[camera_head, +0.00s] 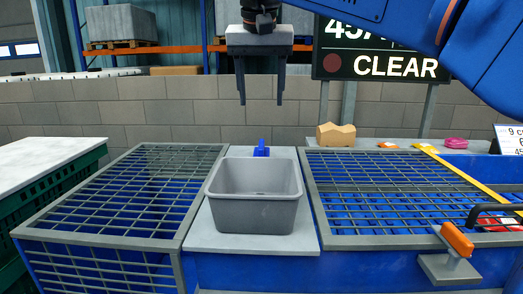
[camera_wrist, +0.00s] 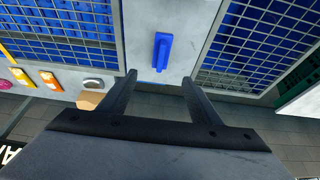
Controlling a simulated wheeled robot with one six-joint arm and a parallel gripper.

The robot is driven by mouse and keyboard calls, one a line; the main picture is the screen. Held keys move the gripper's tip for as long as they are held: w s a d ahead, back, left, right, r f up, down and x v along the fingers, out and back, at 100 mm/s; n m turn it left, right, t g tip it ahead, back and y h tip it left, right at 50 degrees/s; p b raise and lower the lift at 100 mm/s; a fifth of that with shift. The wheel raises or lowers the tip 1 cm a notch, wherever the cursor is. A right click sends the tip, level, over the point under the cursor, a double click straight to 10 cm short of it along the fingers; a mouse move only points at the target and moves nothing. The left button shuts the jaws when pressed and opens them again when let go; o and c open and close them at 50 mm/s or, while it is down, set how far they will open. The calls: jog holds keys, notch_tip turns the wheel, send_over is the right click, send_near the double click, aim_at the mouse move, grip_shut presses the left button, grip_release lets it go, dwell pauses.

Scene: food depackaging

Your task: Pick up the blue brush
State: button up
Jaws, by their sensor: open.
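In the wrist view the blue brush (camera_wrist: 161,51) lies on the pale surface, beyond and between my fingertips. My gripper (camera_head: 261,103) hangs high above the bench with its two fingers pointing down, apart and empty. In the wrist view my gripper (camera_wrist: 157,78) also shows open, with nothing between its fingers.
The grey bin (camera_head: 253,212) sits in front of the brush. Metal grates flank the strip, left (camera_head: 130,190) and right (camera_head: 395,195). A tan block (camera_head: 336,136) stands at the back right, with orange and pink items (camera_head: 456,143) beyond. A brick wall (camera_head: 180,112) stands behind.

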aim_at(261, 144)
jog(key=x, duration=1.2)
jog(key=shift+w+r, duration=0.1)
jog(key=shift+w, duration=0.1)
jog(key=shift+s+x, duration=0.15)
jog(key=shift+x, duration=1.25)
jog(key=shift+s+x, duration=0.2)
jog(key=shift+x, duration=1.15)
jog(key=shift+a, duration=0.15)
jog(key=c, duration=1.2)
